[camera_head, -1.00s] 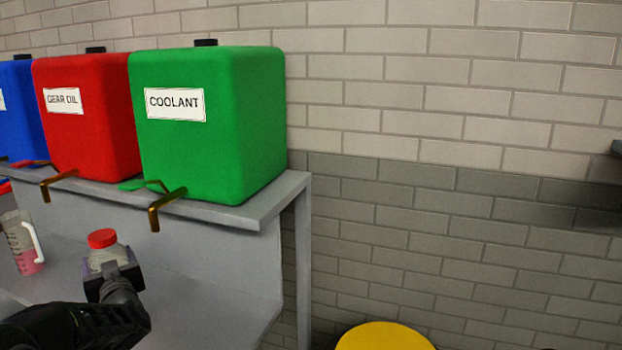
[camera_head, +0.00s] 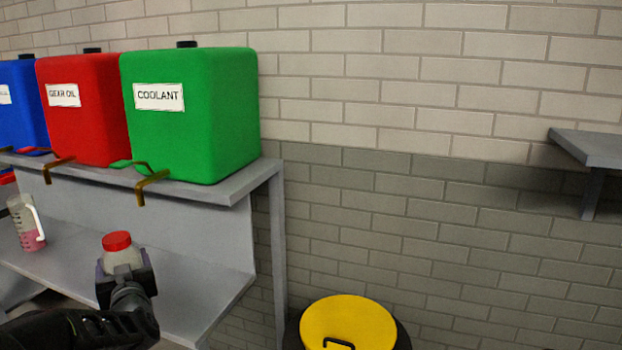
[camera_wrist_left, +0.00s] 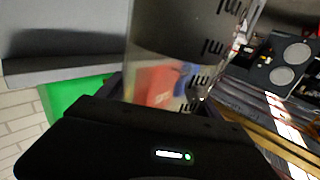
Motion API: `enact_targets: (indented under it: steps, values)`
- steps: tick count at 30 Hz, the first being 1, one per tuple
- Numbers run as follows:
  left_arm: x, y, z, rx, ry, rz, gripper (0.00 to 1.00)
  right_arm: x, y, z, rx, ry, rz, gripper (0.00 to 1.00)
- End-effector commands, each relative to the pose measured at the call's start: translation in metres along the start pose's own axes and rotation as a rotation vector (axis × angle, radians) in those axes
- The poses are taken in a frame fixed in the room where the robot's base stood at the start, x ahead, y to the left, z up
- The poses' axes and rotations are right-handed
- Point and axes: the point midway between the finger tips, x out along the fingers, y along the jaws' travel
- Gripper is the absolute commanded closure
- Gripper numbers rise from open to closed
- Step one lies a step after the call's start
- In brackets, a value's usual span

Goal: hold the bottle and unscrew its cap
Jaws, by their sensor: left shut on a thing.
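The bottle (camera_head: 122,258) is clear with a red cap (camera_head: 117,241) on its top. It stands upright in my left gripper (camera_head: 125,275), which is shut on its body, in front of the grey shelf unit. In the left wrist view the clear bottle (camera_wrist_left: 180,65) with dark scale marks fills the space beyond the dark gripper body. The cap does not show in that view. My right gripper is not in view.
A measuring jug (camera_head: 27,225) with pink liquid stands on the lower shelf (camera_head: 200,295). Green coolant (camera_head: 205,125), red gear oil (camera_head: 85,110) and blue (camera_head: 20,105) tanks with taps stand above. A yellow-lidded bin (camera_head: 345,318) is on the floor; a grey ledge (camera_head: 590,148) is at right.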

Motion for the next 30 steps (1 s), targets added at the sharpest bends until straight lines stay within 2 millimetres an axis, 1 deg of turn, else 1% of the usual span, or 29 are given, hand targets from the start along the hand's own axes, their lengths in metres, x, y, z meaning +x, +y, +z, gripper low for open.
enact_targets:
  steps: [1, 5, 10, 13, 15, 18, 19, 21, 24, 26, 30]
  values:
    - [-0.006, 0.009, 0.003, 0.001, -0.001, 0.023, 0.98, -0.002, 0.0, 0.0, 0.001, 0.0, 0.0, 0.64]
    - [-0.023, 0.035, 0.015, 0.001, -0.001, 0.093, 0.98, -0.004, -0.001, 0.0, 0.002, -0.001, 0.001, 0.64]
    - [-0.053, 0.076, 0.037, 0.002, -0.002, 0.212, 0.98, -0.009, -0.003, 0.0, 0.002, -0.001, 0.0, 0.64]
    - [-0.082, 0.107, 0.056, 0.002, -0.005, 0.31, 0.98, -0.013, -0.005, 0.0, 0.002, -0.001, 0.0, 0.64]
    - [-0.108, 0.132, 0.072, 0.004, -0.007, 0.392, 0.98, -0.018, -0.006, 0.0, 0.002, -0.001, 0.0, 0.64]
    - [-0.144, 0.16, 0.094, 0.0, -0.008, 0.498, 0.98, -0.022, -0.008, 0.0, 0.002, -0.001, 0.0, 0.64]
    - [-0.153, 0.167, 0.1, 0.003, -0.007, 0.522, 0.98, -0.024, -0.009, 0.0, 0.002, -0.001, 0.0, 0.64]
    - [-0.171, 0.178, 0.113, 0.001, -0.006, 0.568, 0.98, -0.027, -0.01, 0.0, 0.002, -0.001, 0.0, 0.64]
    - [-0.186, 0.187, 0.124, -0.001, -0.002, 0.602, 0.98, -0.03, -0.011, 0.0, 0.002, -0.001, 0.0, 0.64]
    - [-0.19, 0.19, 0.128, -0.002, -0.001, 0.609, 0.98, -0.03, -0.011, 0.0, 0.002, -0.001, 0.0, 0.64]
    - [-0.19, 0.191, 0.128, -0.002, 0.003, 0.61, 0.98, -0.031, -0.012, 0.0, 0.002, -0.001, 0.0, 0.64]
